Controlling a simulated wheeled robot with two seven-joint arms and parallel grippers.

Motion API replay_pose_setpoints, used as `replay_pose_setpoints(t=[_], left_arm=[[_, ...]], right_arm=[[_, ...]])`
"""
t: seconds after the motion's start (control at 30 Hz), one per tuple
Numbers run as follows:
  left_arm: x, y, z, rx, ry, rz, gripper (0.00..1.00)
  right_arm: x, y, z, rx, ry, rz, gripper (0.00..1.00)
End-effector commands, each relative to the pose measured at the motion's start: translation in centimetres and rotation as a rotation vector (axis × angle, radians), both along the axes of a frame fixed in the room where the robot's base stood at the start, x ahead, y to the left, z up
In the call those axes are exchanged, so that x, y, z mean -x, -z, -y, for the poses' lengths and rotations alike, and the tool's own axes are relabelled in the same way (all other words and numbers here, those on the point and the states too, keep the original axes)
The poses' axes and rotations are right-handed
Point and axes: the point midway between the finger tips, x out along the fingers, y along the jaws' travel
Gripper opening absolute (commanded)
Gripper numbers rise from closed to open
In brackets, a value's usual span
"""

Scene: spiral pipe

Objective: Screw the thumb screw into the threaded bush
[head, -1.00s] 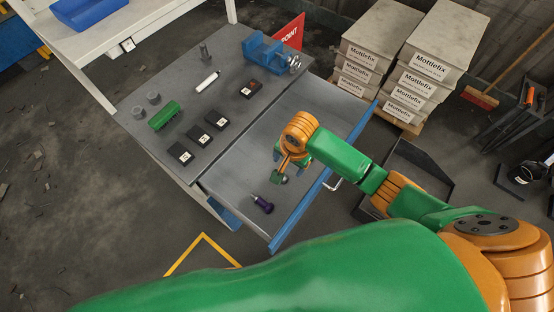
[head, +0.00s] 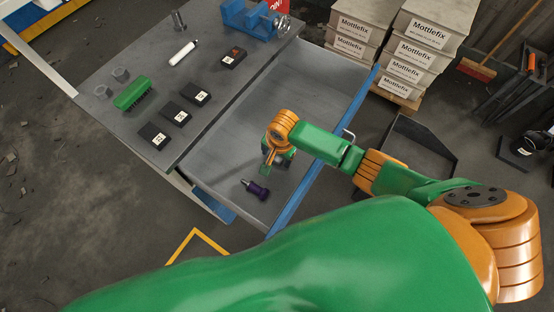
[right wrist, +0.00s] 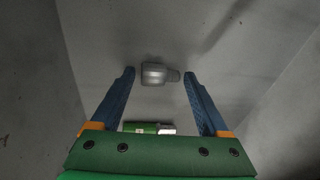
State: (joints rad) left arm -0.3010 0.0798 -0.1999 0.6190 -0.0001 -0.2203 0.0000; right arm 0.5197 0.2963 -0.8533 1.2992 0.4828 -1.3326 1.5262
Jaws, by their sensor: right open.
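My right gripper (head: 276,158) hangs over the open drawer, pointing down. In the right wrist view its blue fingers (right wrist: 160,84) are apart, with a small grey stepped cylinder (right wrist: 155,74) in the gap between the tips, on the grey surface beyond. The fingers do not appear to touch it; I cannot tell whether it is the thumb screw. A green piece with a pale end (right wrist: 145,128) shows near the palm. A purple-handled item (head: 258,190) lies in the drawer, left of and nearer than the gripper. I cannot identify the threaded bush for certain. My left gripper is out of view.
The drawer (head: 225,160) is open, with a blue front edge. The bench top (head: 145,65) holds a blue vise (head: 255,20), a green brush-like block (head: 132,93), a white tube (head: 185,54), small grey cylinders (head: 121,74) and several black boxes (head: 176,116). Stacked cartons (head: 355,30) stand behind.

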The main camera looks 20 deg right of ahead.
Motion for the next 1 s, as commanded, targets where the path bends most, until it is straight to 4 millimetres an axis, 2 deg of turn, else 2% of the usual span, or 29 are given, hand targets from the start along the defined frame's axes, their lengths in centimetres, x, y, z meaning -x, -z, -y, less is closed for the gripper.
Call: replay_pose_setpoints(t=[0.17, 0.27, 0.43, 0.47, 0.63, 0.7, 1.0], left_arm=[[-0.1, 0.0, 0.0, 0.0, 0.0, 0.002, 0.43], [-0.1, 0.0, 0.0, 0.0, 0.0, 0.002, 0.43], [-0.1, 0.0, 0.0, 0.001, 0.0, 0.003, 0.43], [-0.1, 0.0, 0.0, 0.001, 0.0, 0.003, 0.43], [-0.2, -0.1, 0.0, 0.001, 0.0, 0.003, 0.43], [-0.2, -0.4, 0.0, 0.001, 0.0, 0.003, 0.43], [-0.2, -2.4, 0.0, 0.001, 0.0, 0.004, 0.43]], right_arm=[[0.0, 0.0, 0.0, 0.0, 0.0, 0.0, 0.78], [0.0, 0.0, 0.0, 0.001, 0.0, 0.001, 0.57], [0.0, 0.0, 0.0, 0.001, 0.0, 0.001, 0.11], [0.0, 0.0, 0.0, 0.001, 0.0, 0.001, 0.07], [0.0, -0.1, 0.0, 0.001, 0.0, 0.001, 0.06], [-0.1, -0.7, 0.0, -0.001, 0.0, 0.003, 0.06], [-0.1, -8.2, 0.0, -0.002, -0.001, 0.004, 0.06]])
